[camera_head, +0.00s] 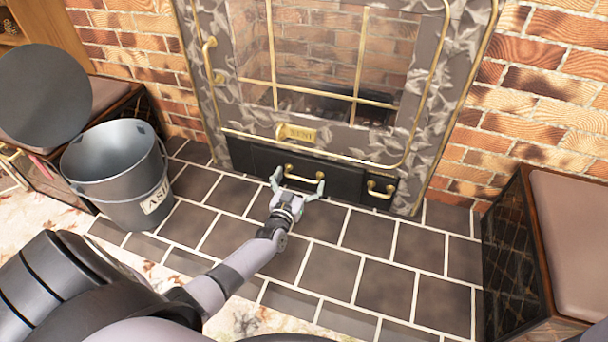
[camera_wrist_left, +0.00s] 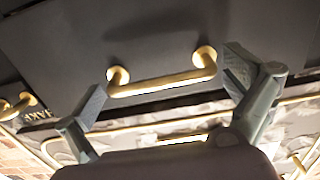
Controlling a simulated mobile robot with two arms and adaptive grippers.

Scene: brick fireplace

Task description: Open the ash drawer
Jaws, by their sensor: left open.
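The ash drawer (camera_head: 341,180) is a dark front panel low on the fireplace, and it looks closed. Its brass bar handle (camera_head: 304,180) is at the middle of the panel and also shows in the left wrist view (camera_wrist_left: 165,86). My left gripper (camera_head: 298,178) is open in front of the drawer. Its two grey fingers stand on either side of the handle, spread wider than it. In the left wrist view, the handle lies between the fingers, and I see a gap to the left finger; contact on the right is unclear. My right gripper is not in view.
A smaller brass handle (camera_head: 380,190) is to the right. The brass-framed glass door (camera_head: 318,60) is above. A metal ash bucket (camera_head: 118,165) stands left, and a cushioned bench (camera_head: 570,215) stands right. The dark tiled hearth (camera_head: 330,272) in front is clear.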

